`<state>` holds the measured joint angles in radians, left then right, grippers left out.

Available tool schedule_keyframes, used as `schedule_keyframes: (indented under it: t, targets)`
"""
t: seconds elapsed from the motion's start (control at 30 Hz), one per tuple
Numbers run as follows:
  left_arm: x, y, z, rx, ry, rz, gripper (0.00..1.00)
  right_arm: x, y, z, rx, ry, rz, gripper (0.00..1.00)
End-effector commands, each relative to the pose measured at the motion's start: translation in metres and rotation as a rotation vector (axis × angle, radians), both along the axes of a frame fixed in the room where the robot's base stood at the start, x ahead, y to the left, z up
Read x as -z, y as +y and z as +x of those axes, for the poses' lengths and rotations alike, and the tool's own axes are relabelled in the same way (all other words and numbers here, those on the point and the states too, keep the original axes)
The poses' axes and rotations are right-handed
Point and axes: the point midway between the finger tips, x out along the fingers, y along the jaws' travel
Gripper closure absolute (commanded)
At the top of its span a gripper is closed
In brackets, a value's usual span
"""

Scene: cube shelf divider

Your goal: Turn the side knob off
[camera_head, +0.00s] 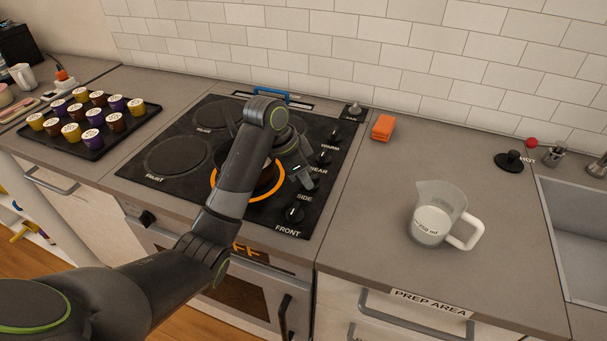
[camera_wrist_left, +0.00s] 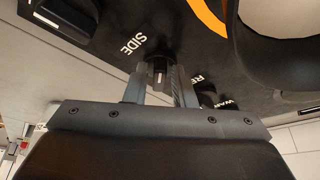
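The side knob (camera_wrist_left: 157,72) is a black stove knob beside the white SIDE label in the left wrist view. In the head view the knob (camera_head: 314,183) is partly hidden by my left gripper (camera_head: 303,180). In the wrist view my left gripper (camera_wrist_left: 158,86) has its two fingers apart, one on each side of the knob; firm contact does not show. An orange ring (camera_head: 282,186) shows around a burner on the black cooktop (camera_head: 190,128), partly covered by my left arm. My right gripper is not in view.
The front knob (camera_head: 294,212) and rear knob (camera_head: 324,158) stand close on either side. A measuring jug (camera_head: 432,222) and orange sponge (camera_head: 383,127) are on the right counter. A black tray (camera_head: 125,133) of several cups is at left. The counter between cooktop and jug is clear.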

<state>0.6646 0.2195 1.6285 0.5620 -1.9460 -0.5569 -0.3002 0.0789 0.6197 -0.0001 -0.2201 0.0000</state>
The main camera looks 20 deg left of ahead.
Motion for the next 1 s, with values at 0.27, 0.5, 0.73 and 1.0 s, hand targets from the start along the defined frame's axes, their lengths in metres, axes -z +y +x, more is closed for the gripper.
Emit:
schedule_keyframes:
  t: [0.27, 0.5, 0.73, 1.0]
  targets:
    - [0.000, 0.000, 0.000, 0.000, 0.000, 0.000, 1.00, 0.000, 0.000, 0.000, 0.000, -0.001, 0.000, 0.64]
    - [-0.002, -0.001, -0.001, -0.027, 0.001, -0.001, 1.00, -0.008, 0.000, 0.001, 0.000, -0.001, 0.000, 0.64]
    - [-0.006, -0.003, -0.003, -0.141, 0.004, -0.002, 1.00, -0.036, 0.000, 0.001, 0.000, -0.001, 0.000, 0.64]
    - [-0.009, -0.006, -0.006, -0.374, 0.006, -0.002, 1.00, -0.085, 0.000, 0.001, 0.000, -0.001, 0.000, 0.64]
